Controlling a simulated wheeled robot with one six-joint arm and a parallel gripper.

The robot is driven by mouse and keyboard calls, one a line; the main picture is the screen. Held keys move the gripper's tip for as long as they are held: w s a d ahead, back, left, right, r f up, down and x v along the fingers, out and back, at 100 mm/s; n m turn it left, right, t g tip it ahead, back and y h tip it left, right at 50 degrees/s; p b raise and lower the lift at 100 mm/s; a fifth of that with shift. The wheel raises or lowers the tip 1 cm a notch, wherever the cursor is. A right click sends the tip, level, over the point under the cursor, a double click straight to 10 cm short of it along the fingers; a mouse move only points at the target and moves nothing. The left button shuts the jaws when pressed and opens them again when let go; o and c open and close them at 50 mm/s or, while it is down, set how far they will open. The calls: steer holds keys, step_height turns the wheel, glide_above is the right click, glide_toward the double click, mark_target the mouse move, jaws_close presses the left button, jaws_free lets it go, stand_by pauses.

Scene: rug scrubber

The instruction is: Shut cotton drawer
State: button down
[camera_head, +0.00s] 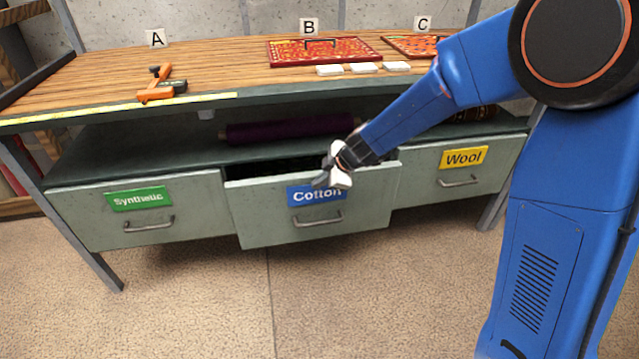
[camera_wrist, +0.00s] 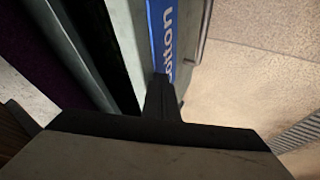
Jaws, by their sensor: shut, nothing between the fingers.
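The cotton drawer (camera_head: 360,205) has a grey-green front with a blue "Cotton" label (camera_head: 303,195) and a metal handle (camera_head: 318,220). It stands partly open in the middle of the bench, pulled out past its neighbours, with a dark gap behind its front. My gripper (camera_head: 328,181) is shut and empty at the top of the drawer front, over the right part of the label. In the wrist view the dark fingers (camera_wrist: 160,95) overlap the label (camera_wrist: 165,40) near the drawer's top edge. I cannot tell whether they touch the front.
The synthetic drawer (camera_head: 90,212) on the left and the wool drawer (camera_head: 420,180) on the right look shut. A purple roll (camera_head: 285,130) lies on the shelf above. The benchtop holds an orange tool (camera_head: 160,88), red patterned rugs (camera_head: 325,52) and white blocks (camera_head: 363,68). The floor in front is clear.

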steer(key=w+a, duration=0.2)
steer(key=w, duration=0.7)
steer(key=shift+a+r, duration=0.15)
steer(key=shift+a, duration=0.1)
steer(key=shift+w, duration=0.2)
